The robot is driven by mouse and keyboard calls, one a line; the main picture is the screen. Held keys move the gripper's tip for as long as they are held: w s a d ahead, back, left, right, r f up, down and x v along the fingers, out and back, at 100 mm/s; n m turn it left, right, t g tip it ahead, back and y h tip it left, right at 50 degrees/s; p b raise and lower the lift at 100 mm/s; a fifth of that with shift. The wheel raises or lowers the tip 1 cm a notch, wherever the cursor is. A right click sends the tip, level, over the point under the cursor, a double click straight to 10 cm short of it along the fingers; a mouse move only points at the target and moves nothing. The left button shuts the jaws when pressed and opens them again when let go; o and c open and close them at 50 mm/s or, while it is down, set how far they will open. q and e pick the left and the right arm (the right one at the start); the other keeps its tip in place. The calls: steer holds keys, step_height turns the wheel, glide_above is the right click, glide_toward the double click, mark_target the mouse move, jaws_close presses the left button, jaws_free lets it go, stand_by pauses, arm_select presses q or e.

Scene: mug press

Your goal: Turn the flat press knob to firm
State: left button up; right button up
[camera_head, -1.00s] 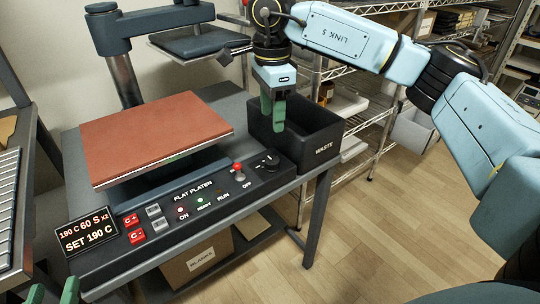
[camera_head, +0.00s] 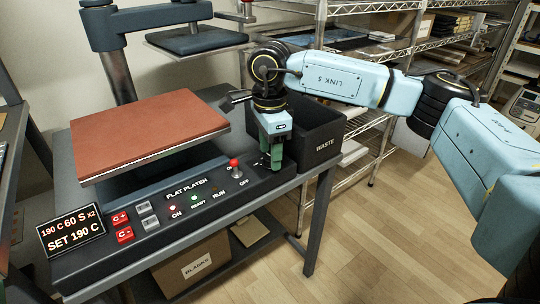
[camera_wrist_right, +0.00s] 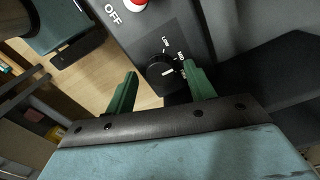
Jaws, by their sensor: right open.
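The black round press knob (camera_wrist_right: 160,67) sits at the end of the panel in the right wrist view. Its white pointer line points toward the right finger. My right gripper (camera_head: 276,155) is open and points down over the panel's right end. In the wrist view its green fingers (camera_wrist_right: 160,82) appear either side of the knob; I cannot tell whether they touch it. In the head view the gripper mostly hides the knob. My left gripper is not in view.
A red-tipped toggle switch (camera_head: 235,168) stands just left of the gripper. The black waste bin (camera_head: 325,148) is close behind and to the right.

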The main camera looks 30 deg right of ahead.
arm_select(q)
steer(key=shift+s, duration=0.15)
arm_select(e)
steer(key=shift+f, duration=0.25)
steer(key=shift+c, duration=0.4)
